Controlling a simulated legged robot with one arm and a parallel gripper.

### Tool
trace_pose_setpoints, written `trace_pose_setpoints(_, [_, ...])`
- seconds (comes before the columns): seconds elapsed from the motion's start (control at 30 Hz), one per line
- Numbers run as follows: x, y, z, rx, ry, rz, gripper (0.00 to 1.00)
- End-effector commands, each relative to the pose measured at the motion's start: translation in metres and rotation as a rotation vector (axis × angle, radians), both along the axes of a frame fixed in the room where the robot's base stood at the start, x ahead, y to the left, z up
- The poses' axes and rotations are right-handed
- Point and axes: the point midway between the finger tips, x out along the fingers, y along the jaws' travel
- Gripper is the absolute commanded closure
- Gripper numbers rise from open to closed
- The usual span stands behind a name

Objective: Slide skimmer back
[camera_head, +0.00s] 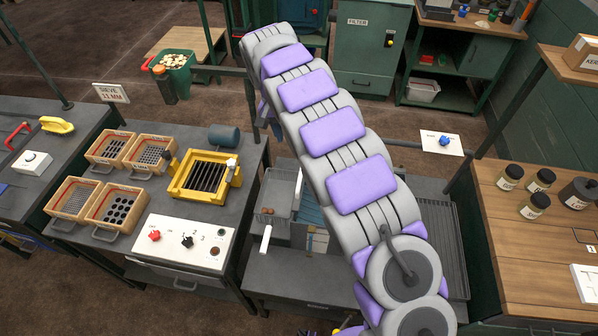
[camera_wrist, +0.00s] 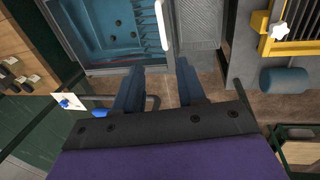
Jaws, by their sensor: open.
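A tank with a blue inside (camera_wrist: 112,25) fills the upper middle of the wrist view. An upright white handle (camera_wrist: 162,25) stands at its right side, perhaps the skimmer's. In the head view the tank (camera_head: 312,215) is partly hidden behind my arm, with a white bar (camera_head: 298,189) and another white handle (camera_head: 265,239) at its left. I cannot tell which part is the skimmer. My gripper (camera_wrist: 160,85) is open and empty in the wrist view, its two dark fingers pointing toward the tank and handle, apart from both. In the head view my arm hides the gripper.
Left of the tank stand a yellow sieve frame (camera_head: 203,178), a blue cylinder (camera_head: 223,136) and a control panel (camera_head: 186,243). A rail crosses behind, bearing a white card with a blue knob (camera_head: 443,141). A wooden bench with jars (camera_head: 510,177) is at right.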

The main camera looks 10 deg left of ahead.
Motion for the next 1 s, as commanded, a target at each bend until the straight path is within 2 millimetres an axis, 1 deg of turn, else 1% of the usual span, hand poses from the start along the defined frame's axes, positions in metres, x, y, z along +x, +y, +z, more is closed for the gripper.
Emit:
trace_pose_setpoints(0.1, [0.0, 0.005, -0.004, 0.004, -0.001, 0.003, 0.6])
trace_pose_setpoints(0.17, [0.001, 0.005, -0.008, 0.004, -0.001, 0.003, 0.6])
trace_pose_setpoints(0.27, [0.0, 0.002, -0.02, 0.003, 0.002, 0.003, 0.6])
trace_pose_setpoints(0.37, [0.0, -0.002, -0.037, 0.001, 0.004, 0.002, 0.6])
trace_pose_setpoints(0.8, [0.0, -0.018, -0.124, 0.0, 0.006, 0.003, 0.6])
trace_pose_setpoints(1.0, [0.001, -0.024, -0.155, 0.003, 0.002, 0.004, 0.6])
